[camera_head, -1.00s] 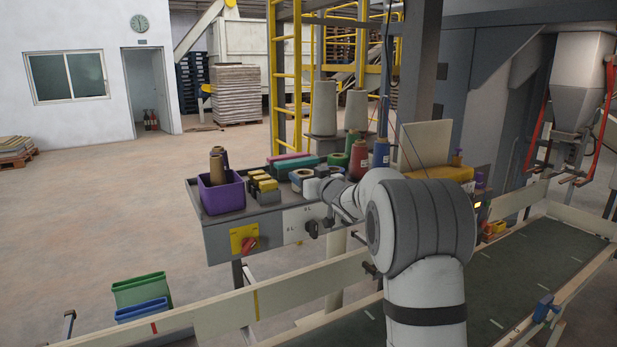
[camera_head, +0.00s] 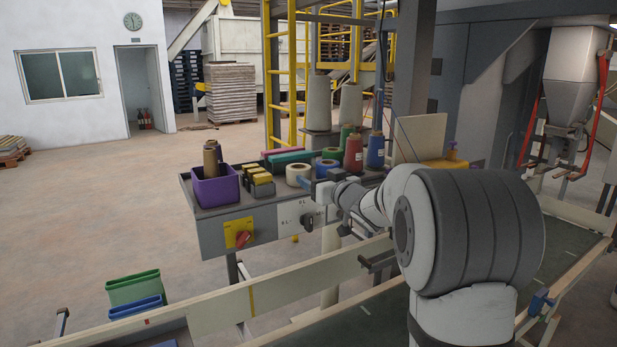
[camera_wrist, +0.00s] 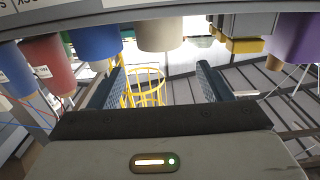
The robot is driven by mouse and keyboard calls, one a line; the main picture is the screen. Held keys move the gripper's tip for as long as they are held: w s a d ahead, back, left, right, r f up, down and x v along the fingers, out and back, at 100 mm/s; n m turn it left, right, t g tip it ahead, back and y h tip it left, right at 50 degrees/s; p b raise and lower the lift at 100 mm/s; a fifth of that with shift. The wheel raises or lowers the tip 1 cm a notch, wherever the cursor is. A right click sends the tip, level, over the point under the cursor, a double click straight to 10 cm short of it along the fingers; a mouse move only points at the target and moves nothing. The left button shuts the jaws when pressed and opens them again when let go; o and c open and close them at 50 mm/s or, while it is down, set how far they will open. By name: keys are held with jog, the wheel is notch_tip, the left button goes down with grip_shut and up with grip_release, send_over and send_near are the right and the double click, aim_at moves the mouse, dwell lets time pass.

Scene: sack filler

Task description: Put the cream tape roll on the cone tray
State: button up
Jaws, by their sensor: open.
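The cream tape roll (camera_head: 298,174) lies on the grey workbench in the head view, right of the yellow blocks. In the upside-down wrist view the cream roll (camera_wrist: 160,35) appears beyond the fingertips, roughly centred between them. My gripper (camera_head: 308,187) is close to the roll on its near right side; its jaws (camera_wrist: 160,80) are open with nothing between them. Contact with the roll cannot be told. Red, blue and green thread cones stand at the back right of the bench; I cannot make out the cone tray under them.
A purple tub (camera_head: 216,190) holding a brown cone stands at the bench's left end, beside yellow blocks (camera_head: 258,182). A blue-rimmed roll (camera_head: 327,168) is behind my gripper. The red cone (camera_head: 353,154) and blue cone (camera_head: 375,152) stand further right. A conveyor rail (camera_head: 220,309) runs in front.

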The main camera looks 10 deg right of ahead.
jog(key=shift+v, duration=1.7)
jog(key=s+a+f+m+g+h, duration=0.1)
jog(key=s+f+g, duration=0.3)
jog(key=s, duration=0.8)
jog(key=s+a+f+m+g+h, duration=0.1)
jog(key=s+f+g, duration=0.4)
jog(key=s, duration=0.8)
jog(key=s+a+f+m+g+h, duration=0.1)
jog(key=s+a+f+g+h, duration=0.2)
jog(key=s, duration=1)
notch_tip(320, 180, down, 6)
jog(key=shift+s+r+m+g+h, duration=0.1)
jog(key=shift+s+m+g+h, duration=0.2)
jog(key=shift+g, duration=0.9)
